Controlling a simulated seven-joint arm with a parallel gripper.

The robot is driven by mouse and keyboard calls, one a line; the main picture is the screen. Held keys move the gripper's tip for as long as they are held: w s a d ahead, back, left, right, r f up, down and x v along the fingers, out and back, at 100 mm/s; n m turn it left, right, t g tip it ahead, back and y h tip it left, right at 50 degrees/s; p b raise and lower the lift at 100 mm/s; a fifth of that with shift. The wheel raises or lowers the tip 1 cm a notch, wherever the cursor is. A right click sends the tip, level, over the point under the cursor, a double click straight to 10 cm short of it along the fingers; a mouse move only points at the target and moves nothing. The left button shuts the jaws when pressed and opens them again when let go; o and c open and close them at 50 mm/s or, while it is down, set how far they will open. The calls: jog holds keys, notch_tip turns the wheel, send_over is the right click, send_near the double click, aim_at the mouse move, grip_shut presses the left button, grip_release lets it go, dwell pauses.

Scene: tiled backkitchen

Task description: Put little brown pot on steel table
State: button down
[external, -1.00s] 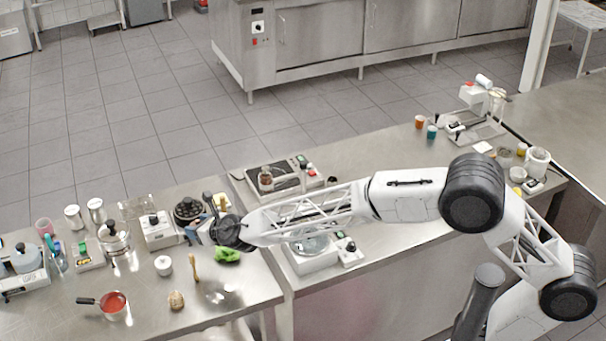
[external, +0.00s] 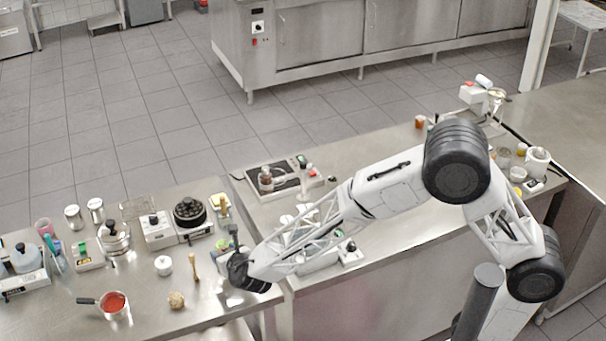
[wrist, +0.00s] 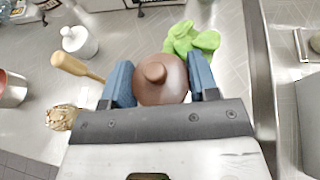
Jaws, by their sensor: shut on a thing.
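The little brown pot (wrist: 172,91) with its round lid knob is between the two blue fingers of my gripper (wrist: 161,84) in the wrist view. My gripper is shut on it. In the external view my wrist hides the pot and the fingers, near the front right corner of the left steel table (external: 140,282). The table's bare steel also shows in the wrist view (wrist: 110,25). I cannot tell whether the pot touches the table.
A green cloth (wrist: 192,39) lies just beyond the pot. A wooden-handled tool (wrist: 76,66), a white lidded jar (wrist: 78,41), a brown lump (wrist: 62,118) and a red-filled saucepan (external: 114,304) are on the left. A gap separates this table from the right counter (external: 350,160).

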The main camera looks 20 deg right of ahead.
jog(key=shift+s+d+f+m+h, duration=0.3)
jog(key=shift+s+d+f+h, duration=0.1)
jog(key=shift+s+d, duration=0.4)
jog(key=shift+s+d+f+m+h, duration=0.3)
jog(key=shift+s+d+f, duration=0.1)
jog(key=shift+s+d, duration=0.35)
jog(key=shift+s+d+f+m+h, duration=0.3)
jog(key=shift+s+d+f, duration=0.1)
jog(key=shift+s+d, duration=0.35)
jog(key=shift+s+a+f, duration=0.1)
jog(key=shift+f, duration=1.45)
jog(key=shift+f, duration=0.15)
jog(key=shift+c, duration=1.9)
grip_release()
